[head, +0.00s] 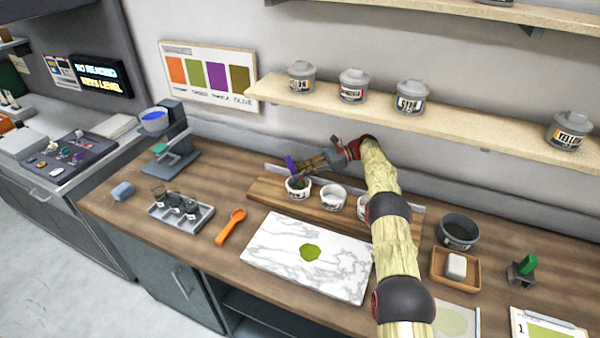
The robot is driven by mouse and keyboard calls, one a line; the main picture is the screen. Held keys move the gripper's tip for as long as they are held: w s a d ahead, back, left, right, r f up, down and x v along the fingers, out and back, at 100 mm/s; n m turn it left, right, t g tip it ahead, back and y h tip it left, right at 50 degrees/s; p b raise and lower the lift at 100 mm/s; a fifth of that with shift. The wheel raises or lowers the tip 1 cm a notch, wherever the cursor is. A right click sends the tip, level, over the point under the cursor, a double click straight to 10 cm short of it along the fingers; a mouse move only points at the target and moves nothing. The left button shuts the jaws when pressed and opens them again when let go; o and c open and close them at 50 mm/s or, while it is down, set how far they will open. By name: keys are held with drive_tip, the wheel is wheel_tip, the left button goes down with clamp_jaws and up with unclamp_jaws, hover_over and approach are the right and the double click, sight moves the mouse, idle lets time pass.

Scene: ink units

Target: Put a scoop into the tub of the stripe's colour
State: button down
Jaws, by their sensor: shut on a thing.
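My gripper (303,168) is shut on a purple-handled tool (290,165), held over the leftmost white tub (298,190). The tool's lower end is hidden, so I cannot tell whether it is inside the tub. This tub shows dark content. A second white tub (333,198) stands to its right, and a third (362,208) is partly hidden by my arm. The tub labels are too small to read. An orange scoop (231,226) lies on the counter. An olive-green patch (309,252) lies on the marble slab (275,265). A card with a green stripe (548,332) is cut off at bottom right.
A wall chart (208,75) shows orange, green, purple and olive swatches. Lidded jars line the shelf (450,121) above. A tray of small cups (180,225) stands left. A dark bowl (458,232) and a wooden tray with a white block (455,267) stand right.

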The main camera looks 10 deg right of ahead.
drive_tip(key=shift+f+b, duration=0.5)
drive_tip(key=shift+f, duration=0.25)
idle(1.8)
wheel_tip(320, 180, up, 10)
drive_tip(key=p, duration=0.6)
idle(0.7)
